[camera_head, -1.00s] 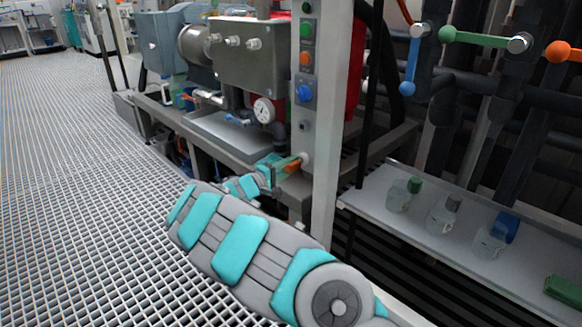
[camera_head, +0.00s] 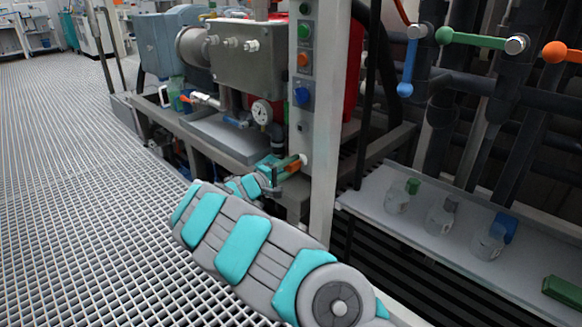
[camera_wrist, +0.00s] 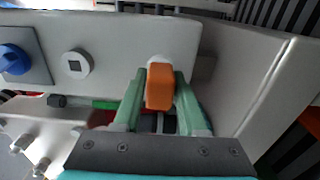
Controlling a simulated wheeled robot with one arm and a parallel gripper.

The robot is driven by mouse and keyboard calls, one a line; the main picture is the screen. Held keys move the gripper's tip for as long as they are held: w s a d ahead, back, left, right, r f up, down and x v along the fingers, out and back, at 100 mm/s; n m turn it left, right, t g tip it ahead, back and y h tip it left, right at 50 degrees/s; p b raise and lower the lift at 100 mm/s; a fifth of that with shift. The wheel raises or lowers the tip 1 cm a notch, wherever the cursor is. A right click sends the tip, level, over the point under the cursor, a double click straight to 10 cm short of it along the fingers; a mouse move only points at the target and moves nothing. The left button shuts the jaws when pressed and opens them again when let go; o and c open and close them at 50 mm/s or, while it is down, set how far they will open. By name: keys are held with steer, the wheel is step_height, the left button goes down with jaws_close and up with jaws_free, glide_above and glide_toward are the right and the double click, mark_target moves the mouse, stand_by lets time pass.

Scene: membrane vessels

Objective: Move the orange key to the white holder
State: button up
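The orange key (camera_wrist: 160,88) is between the two green fingers of my gripper (camera_wrist: 161,78) in the wrist view; both fingers appear to press its sides. A round white holder (camera_wrist: 157,61) shows just behind the key, mostly hidden by it; I cannot tell how far the key is seated. In the head view my gripper (camera_head: 286,166) is beside the white post, with the orange key (camera_head: 293,163) between its fingers and pointing at the white holder (camera_head: 305,160) on the post.
The white post (camera_head: 330,130) carries a blue knob (camera_head: 301,95) above the holder. A white fitting with a dark square centre (camera_wrist: 77,64) shows in the wrist view. A shelf (camera_head: 400,225) with several bottles stands right. Pump machinery (camera_head: 255,55) stands behind; grated floor lies left.

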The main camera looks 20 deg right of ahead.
steer(key=o, duration=0.4)
steer(key=shift+a, duration=0.1)
steer(key=p+v, duration=0.1)
steer(key=v, duration=0.6)
steer(key=shift+s+a, duration=0.1)
steer(key=shift+a, duration=0.2)
